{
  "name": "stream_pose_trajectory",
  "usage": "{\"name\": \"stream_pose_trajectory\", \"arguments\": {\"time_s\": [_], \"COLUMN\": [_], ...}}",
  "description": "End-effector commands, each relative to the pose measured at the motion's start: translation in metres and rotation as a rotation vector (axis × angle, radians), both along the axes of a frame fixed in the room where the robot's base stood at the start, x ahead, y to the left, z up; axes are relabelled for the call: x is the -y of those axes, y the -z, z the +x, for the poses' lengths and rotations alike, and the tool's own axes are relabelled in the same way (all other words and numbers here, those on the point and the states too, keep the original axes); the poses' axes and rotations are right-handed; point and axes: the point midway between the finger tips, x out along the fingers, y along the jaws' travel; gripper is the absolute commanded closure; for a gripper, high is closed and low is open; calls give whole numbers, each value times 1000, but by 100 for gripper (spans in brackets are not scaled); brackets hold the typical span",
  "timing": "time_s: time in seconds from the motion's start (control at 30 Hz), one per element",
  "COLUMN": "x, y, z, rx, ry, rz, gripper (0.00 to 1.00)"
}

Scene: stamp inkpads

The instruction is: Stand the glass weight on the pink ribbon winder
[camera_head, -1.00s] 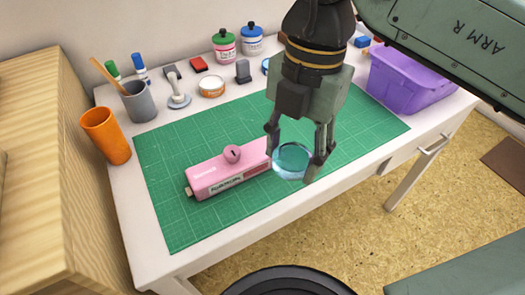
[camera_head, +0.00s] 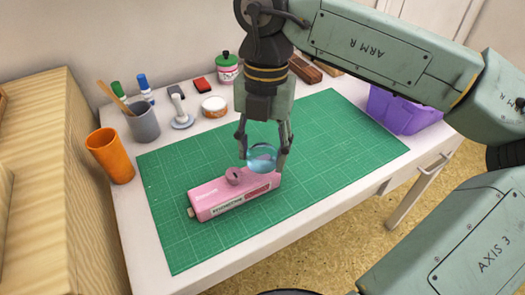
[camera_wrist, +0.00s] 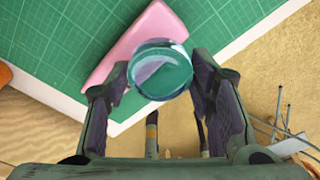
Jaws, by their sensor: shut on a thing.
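The glass weight (camera_head: 262,158) is a clear round glass piece between the fingertips of my gripper (camera_head: 263,152), which is shut on it. In the head view it is in front of or above the right end of the pink ribbon winder (camera_head: 215,195); the exact gap is hard to judge. The winder lies on the green mat, with a round pink knob on top and a label on its front side. The wrist view shows the glass weight (camera_wrist: 160,70) between the fingers, overlapping part of the pink winder (camera_wrist: 125,45) behind it.
The green cutting mat (camera_head: 330,135) is mostly clear right of the winder. An orange cup (camera_head: 110,155), a grey cup (camera_head: 142,122), a stamp (camera_head: 180,112) and a round orange-sided tin (camera_head: 214,106) stand at left and back. A purple bin (camera_head: 400,112) stands at right.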

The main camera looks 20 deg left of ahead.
Motion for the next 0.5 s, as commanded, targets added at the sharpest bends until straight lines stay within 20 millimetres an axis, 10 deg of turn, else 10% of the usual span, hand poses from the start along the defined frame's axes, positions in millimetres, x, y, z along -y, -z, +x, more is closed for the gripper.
{"name": "stream_pose_trajectory", "arguments": {"time_s": [0.5], "x": [-4], "y": [36], "z": [13], "rx": [0], "ry": [1], "rz": [1], "gripper": [85]}}
